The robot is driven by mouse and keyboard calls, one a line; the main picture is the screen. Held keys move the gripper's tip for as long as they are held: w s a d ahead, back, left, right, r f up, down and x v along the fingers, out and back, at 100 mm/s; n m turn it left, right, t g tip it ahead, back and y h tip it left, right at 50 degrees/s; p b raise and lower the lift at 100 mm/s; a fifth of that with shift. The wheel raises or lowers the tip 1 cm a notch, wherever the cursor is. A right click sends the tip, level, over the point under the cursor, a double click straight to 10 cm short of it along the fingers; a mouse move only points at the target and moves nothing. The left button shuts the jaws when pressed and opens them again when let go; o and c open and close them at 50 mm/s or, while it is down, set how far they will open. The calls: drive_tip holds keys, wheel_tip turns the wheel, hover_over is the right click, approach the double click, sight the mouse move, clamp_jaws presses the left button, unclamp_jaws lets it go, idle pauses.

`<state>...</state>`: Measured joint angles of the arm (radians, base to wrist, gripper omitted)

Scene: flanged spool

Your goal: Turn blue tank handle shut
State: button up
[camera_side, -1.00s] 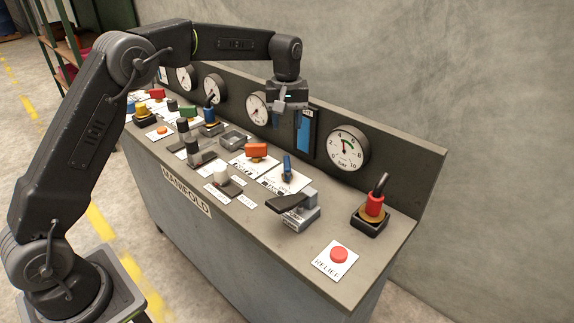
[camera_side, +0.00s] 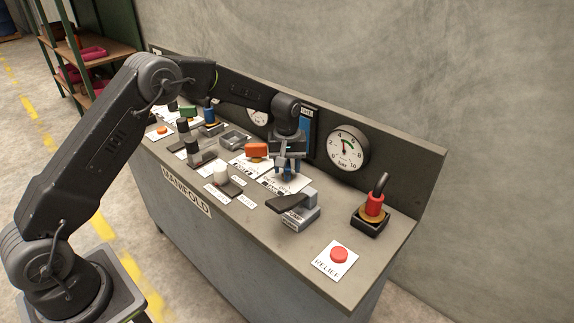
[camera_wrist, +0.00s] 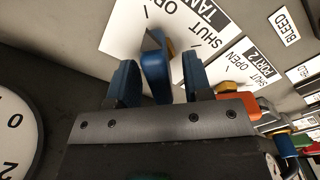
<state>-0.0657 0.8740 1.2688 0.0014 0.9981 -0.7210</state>
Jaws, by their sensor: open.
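The blue tank handle (camera_wrist: 155,68) stands on its white plate (camera_wrist: 215,22), printed SHUT, OPEN and TANK, in the wrist view. My gripper (camera_wrist: 158,80) is open, with one blue-grey finger on each side of the handle. Gaps show between the handle and both fingers, so it is not clamped. In the side view my gripper (camera_side: 289,170) points down over the tank plate, and its fingers mostly hide the handle. I cannot tell which printed word the handle points to.
An orange handle (camera_side: 256,149) is close by on the left. A black lever on a grey block (camera_side: 297,207) stands just in front. A gauge (camera_side: 347,148) is on the back panel.

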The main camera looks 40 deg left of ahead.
clamp_jaws()
idle(0.5)
drive_tip(key=m, duration=0.4)
drive_tip(key=shift+m, duration=0.4)
drive_tip(key=m, duration=0.4)
drive_tip(key=shift+m, duration=0.3)
drive_tip(key=m, duration=0.4)
drive_tip(key=shift+m, duration=2.2)
